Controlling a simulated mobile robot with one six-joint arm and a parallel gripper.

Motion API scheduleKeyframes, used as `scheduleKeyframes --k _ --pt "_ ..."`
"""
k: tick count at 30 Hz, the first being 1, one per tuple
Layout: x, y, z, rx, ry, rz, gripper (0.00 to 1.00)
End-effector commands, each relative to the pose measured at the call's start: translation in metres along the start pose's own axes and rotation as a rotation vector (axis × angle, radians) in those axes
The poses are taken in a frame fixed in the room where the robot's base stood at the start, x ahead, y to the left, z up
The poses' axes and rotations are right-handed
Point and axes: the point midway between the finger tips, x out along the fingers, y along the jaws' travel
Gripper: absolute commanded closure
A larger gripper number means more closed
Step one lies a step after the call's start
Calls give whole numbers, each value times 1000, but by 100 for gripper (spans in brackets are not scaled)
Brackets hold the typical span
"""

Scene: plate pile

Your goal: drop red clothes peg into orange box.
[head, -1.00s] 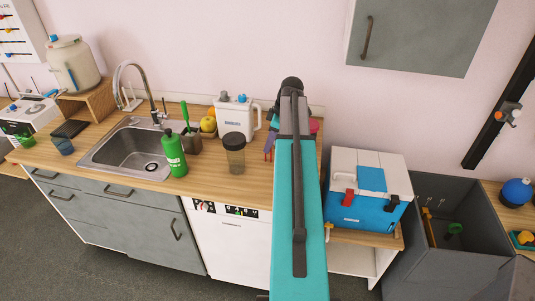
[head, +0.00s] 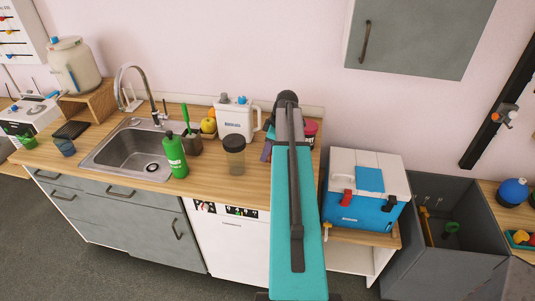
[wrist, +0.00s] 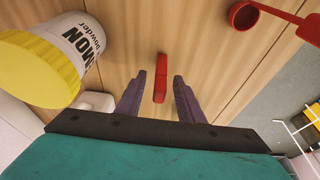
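The red clothes peg (wrist: 161,82) lies on the wooden counter in the wrist view, long side pointing away from me. My gripper (wrist: 160,75) is open, with one dark purple finger on each side of the peg and a gap to it on both sides. I cannot tell how far the fingertips are above the counter. In the head view my arm hides the peg and most of my gripper; only a purple bit (head: 267,150) shows at the arm's left. I cannot make out an orange box in either view.
A yellow-lidded lemon powder tub (wrist: 75,50) stands close left of my gripper. A red scoop (wrist: 245,16) lies to the right, near the counter edge. In the head view, a brown-lidded jar (head: 235,155) and white jug (head: 236,120) stand left; a blue-white cooler (head: 365,190) stands right.

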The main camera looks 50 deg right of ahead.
Motion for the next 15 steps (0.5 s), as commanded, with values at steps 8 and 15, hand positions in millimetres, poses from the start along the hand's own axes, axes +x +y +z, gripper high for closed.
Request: scheduleKeyframes --k 8,15 --pt "14 0 -1 -1 0 0 66" --pt "14 0 -1 -1 0 0 66"
